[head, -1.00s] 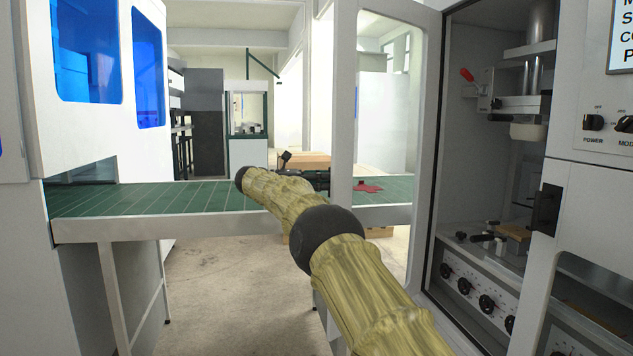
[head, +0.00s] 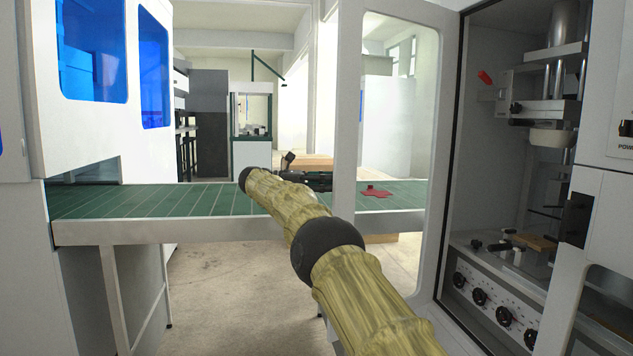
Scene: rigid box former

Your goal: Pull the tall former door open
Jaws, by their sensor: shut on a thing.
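The tall former door (head: 347,120) has a white frame and a large clear window. It stands swung out from the former's opening, with the interior visible to its right. My gripper (head: 318,180) is a dark shape at the door's free left edge, beyond my yellow-sleeved arm. It is shut on the door at that edge. The fingertips and any handle between them are too small and partly hidden to make out.
The former's interior (head: 510,190) shows a press column, a red lever (head: 485,77) and several black knobs. A green-topped conveyor (head: 150,200) crosses behind my arm. A white machine with blue windows (head: 90,130) stands at left. Bare floor (head: 215,290) lies between.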

